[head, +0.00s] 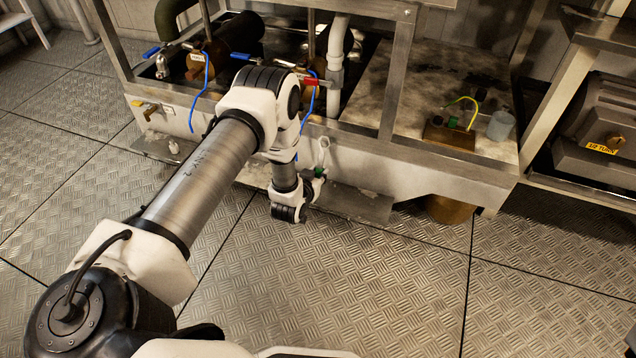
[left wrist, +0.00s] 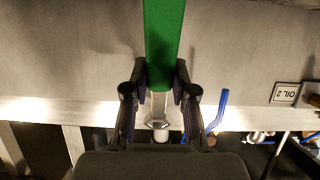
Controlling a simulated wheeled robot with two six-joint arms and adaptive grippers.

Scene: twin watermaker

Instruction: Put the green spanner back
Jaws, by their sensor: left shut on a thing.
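The green spanner shows in the left wrist view as a broad green handle (left wrist: 164,40) running up out of the picture, with a bare metal part between my fingers. My left gripper (left wrist: 160,92) is shut on it, one dark finger on each side. In the head view my left arm reaches down to the front of the skid's base, and the gripper there is small and mostly hidden by my wrist. A tiny green patch shows beside the wrist, too small to tell for sure as the spanner. My right gripper is in neither view.
The steel-framed skid (head: 460,165) stands ahead with blue-handled valves, a red-handled valve (head: 310,81) and pipes. A brown block (head: 449,134) and a grey cup (head: 500,125) sit on its right deck. An "OIL 2" label (left wrist: 286,94) shows upside down. The plate floor in front is clear.

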